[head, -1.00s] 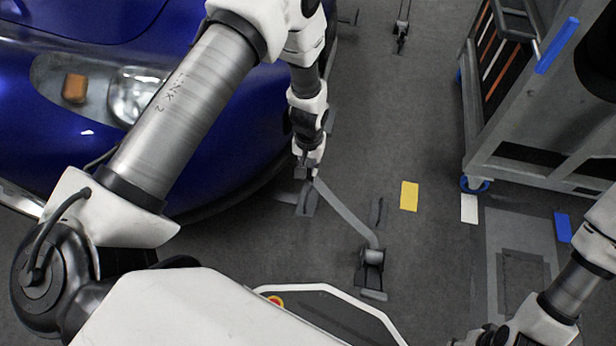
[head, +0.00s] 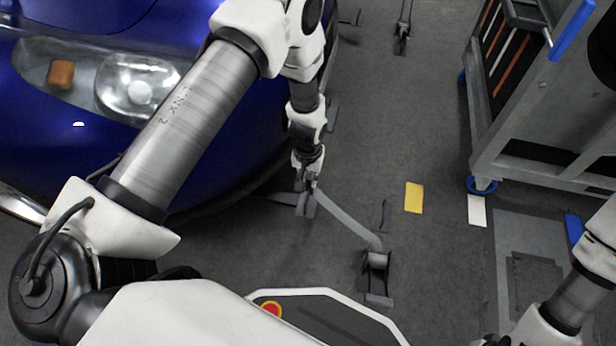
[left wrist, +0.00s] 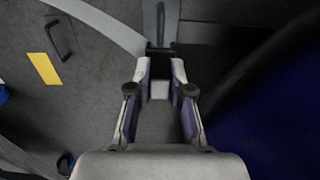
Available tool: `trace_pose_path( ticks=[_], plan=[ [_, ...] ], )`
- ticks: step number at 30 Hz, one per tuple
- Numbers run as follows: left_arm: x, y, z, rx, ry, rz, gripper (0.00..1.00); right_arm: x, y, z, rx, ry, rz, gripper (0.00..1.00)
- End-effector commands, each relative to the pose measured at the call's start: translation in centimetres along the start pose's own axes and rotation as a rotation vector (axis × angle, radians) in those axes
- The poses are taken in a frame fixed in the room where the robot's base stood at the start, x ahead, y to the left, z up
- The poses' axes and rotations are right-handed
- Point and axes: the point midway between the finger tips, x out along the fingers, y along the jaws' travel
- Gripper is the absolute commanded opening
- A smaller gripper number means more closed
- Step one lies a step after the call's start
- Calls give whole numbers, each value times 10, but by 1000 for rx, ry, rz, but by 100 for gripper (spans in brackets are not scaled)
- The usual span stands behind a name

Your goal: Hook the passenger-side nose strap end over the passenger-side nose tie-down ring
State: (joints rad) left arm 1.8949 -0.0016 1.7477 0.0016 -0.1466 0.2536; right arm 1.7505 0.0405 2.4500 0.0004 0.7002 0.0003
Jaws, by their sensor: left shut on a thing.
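My left gripper (head: 308,186) is low beside the front of the blue car and shut on the nose strap end. The grey strap (head: 345,220) runs from the gripper down to a ratchet (head: 376,262) on the floor at the right. In the left wrist view the two fingers (left wrist: 160,72) flank a small pale piece, and the strap (left wrist: 106,24) comes in from the upper left. The strap end is mostly hidden by the gripper. I cannot make out the tie-down ring clearly. Only part of my right arm shows at the lower right; its gripper is out of view.
The blue car (head: 60,150) fills the left side, close to my left arm. A grey tool cart (head: 540,160) stands at the right. Yellow (head: 414,197) and white (head: 477,211) marks lie on the floor. The floor between car and cart is largely clear.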

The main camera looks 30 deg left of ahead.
Motion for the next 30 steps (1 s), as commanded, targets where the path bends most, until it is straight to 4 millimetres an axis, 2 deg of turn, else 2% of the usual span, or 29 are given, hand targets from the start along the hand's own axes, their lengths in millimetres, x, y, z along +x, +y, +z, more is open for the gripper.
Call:
trace_pose_path(
  ticks=[10, 30],
  plan=[
    [1, 0, 0, 0, 0, 0, 0, 1, 0, 0, 0, 0, 0, 40],
    [22, 0, 0, 0, 0, 0, 0, 9, 0, 0, 0, 0, 0, 40]
  ],
)
